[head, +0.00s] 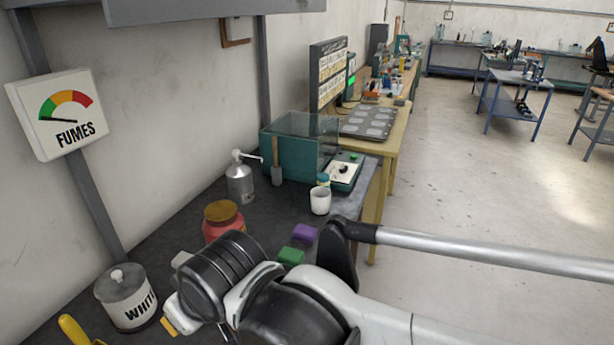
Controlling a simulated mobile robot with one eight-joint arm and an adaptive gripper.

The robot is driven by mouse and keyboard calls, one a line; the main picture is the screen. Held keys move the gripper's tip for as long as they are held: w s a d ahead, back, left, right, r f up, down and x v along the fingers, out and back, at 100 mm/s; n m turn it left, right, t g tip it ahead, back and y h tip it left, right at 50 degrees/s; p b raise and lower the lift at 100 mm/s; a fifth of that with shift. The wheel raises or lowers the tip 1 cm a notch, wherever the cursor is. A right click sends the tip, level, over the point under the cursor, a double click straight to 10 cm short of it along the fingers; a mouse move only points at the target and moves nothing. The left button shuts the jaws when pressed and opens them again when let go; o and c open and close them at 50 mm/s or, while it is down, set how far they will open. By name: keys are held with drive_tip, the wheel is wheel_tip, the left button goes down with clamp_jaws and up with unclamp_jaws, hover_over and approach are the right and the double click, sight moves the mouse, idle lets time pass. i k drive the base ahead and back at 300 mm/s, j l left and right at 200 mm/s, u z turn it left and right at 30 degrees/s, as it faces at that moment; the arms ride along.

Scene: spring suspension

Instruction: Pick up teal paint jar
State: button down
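A small jar with a teal top (323,179) stands on the dark bench, just behind a white cup (320,201) that hides its lower part. It is the only thing I see that could be the teal paint jar, and it is too small to be sure. My arm crosses the lower middle of the head view, in front of and nearer than the jar. I cannot make out my gripper's fingers, so I cannot tell whether they are open or hold anything.
A red jar (222,222), a metal pump bottle (240,180) and a white-labelled canister (126,298) stand at left. Purple (305,233) and green (290,256) blocks lie near my arm. A teal box (290,150) stands behind the jar. Open floor lies right.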

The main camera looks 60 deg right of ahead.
sight(324, 178)
drive_tip(key=z, duration=1.8)
drive_tip(key=i+l, duration=0.25)
drive_tip(key=l, duration=0.15)
drive_tip(key=i+l, duration=0.25)
drive_tip(key=l, duration=0.15)
drive_tip(key=i+l, duration=0.3)
drive_tip(key=l, duration=0.15)
drive_tip(key=i+l, duration=0.25)
drive_tip(key=l, duration=0.15)
